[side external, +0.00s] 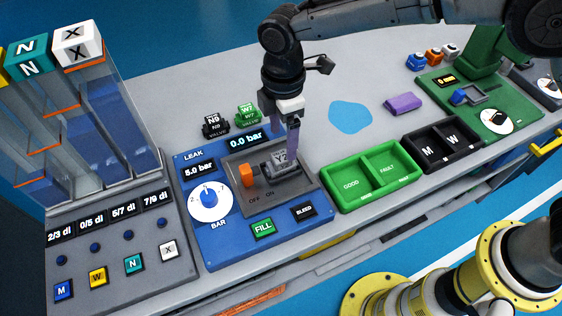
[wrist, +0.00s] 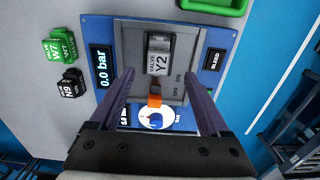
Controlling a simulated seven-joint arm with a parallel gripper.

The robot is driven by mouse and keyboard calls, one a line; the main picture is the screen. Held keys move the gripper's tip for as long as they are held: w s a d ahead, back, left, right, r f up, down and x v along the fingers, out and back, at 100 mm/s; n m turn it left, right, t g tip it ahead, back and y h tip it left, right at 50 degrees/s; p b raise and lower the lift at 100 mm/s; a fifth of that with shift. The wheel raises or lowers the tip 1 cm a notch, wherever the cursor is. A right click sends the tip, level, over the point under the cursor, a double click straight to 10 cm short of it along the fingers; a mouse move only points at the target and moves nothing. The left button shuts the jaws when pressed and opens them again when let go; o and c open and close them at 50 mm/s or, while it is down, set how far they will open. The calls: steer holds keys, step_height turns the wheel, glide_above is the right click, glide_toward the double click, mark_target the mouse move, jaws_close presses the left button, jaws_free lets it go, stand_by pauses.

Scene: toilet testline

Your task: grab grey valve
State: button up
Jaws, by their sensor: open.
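The grey valve (side external: 281,160), marked Y2, sits in the grey fixture of the blue leak-test panel (side external: 222,245). In the wrist view the grey valve (wrist: 158,62) lies ahead of the fingertips, roughly centred between them. My gripper (side external: 281,140) is above the fixture in the side view, with a finger reaching down close to the valve. In the wrist view my gripper (wrist: 158,88) is open, with its two purple fingers spread and nothing held. An orange block (side external: 246,174) is on the fixture just left of the valve. I cannot tell whether a finger touches the valve.
A black valve N9 (side external: 214,126) and a green valve W7 (side external: 248,115) stand behind the panel. A green GOOD/FAULT tray (side external: 333,201) and a black M/W tray (side external: 465,143) are to the right. Clear tubes stand at the left. Table behind my gripper is mostly clear.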

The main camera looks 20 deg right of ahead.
mark_target(281, 157)
steer(key=shift+w+a+f, duration=0.1)
steer(key=shift+f, duration=1.85)
steer(key=shift+w+a+f, duration=0.1)
steer(key=shift+f, duration=1.85)
jaws_close()
